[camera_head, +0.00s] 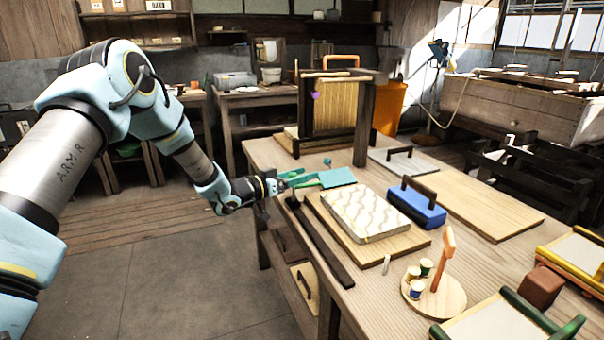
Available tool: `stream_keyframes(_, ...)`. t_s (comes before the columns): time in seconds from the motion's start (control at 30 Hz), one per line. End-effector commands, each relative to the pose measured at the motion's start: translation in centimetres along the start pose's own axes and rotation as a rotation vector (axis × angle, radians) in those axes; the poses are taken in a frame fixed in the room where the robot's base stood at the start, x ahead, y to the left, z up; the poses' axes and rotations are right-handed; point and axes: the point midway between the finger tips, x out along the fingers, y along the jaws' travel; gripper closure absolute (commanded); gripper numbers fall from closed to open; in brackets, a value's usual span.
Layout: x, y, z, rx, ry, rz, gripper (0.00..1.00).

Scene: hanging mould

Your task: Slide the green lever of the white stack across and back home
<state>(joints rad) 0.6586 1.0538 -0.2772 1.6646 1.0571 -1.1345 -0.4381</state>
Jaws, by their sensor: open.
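The white stack (365,215) is a pale block with a wavy pattern, lying on a wooden board on the table. A flat teal-green piece (338,177) shows behind its far left corner, with a small teal knob (327,161) just above it. I cannot tell whether this piece is the green lever or how it joins the stack. My gripper (312,180) reaches in from the left over the table edge, open, with its greenish fingers pointing at the teal piece. I cannot tell whether they touch it.
A dark upright frame with a hanging slatted screen (333,105) stands behind my gripper. A blue block with a dark handle (417,206) is right of the stack. A dark bar (320,243) runs along the near left edge. A round stand with spools (434,296) is in front.

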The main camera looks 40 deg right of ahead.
Motion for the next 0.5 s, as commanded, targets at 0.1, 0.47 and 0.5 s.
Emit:
stream_keyframes(0.1, 0.12, 0.0, 0.05, -0.001, -0.001, 0.0, 0.31)
stream_keyframes(0.47, 0.07, -0.02, 0.04, -0.001, 0.0, -0.001, 0.55)
stream_keyframes(0.5, 0.07, -0.02, 0.04, -0.001, -0.001, -0.001, 0.6)
